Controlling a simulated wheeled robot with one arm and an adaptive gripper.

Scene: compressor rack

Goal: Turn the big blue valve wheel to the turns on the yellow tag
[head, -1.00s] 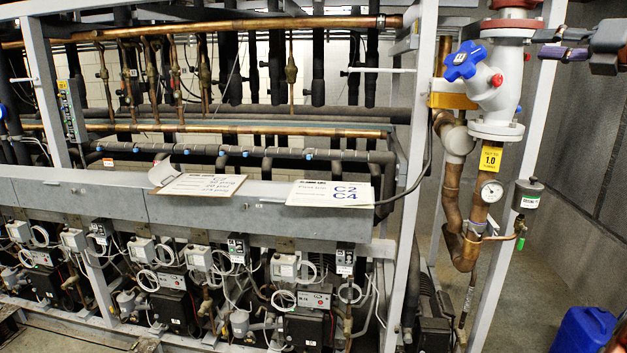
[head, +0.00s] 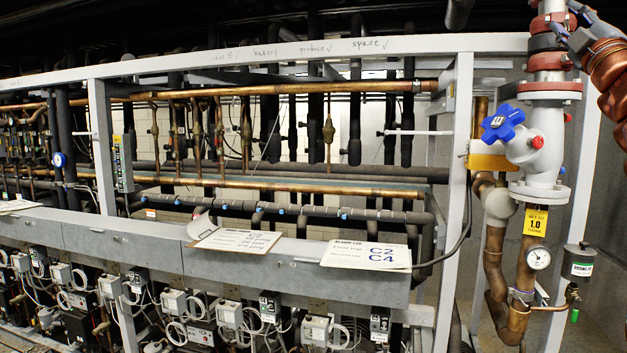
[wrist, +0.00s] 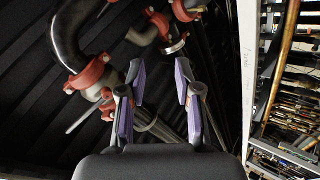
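The big blue valve wheel (head: 502,122) is on the left side of a white valve body (head: 537,150) in the head view, at the right end of the rack. A yellow tag (head: 535,221) below it reads "SET TO 1.0 TURNS". My gripper (wrist: 160,82) is open and empty in the wrist view, with two purple-padded fingers apart. It faces dark ribbed panelling and pipes with red couplings. The wheel is not visible in the wrist view. In the head view, only part of my arm seems to show at the top right, above and right of the wheel.
A yellow block (head: 490,162) is behind the wheel. A gauge (head: 539,258) and a grey canister (head: 578,262) are below the valve. A white frame post (head: 457,190) stands left of the wheel. Paper signs (head: 370,254) lie on the grey beam (head: 300,272).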

